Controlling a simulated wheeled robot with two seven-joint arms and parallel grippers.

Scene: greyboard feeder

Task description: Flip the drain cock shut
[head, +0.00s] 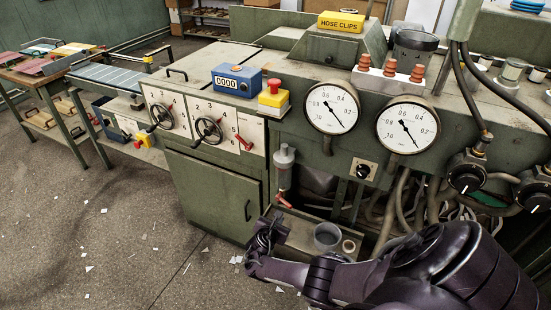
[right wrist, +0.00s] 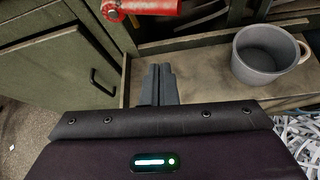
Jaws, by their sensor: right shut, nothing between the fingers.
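The drain cock (head: 284,201) has a small red lever under the grey filter bowl (head: 284,168) on the front of the green machine. In the head view the lever slants down to the right. In the right wrist view a red part of the cock (right wrist: 145,7) crosses the top edge, partly cut off. My right gripper (head: 270,226) is just below and left of the cock, apart from it. Its fingers (right wrist: 158,84) are shut together and empty. My left gripper is not in view.
A grey mug (head: 327,237) stands on the low ledge, right of my gripper; it also shows in the right wrist view (right wrist: 266,54). A green cabinet door (head: 220,190) is to the left. Hoses (head: 402,205) hang to the right. Paper scraps litter the floor.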

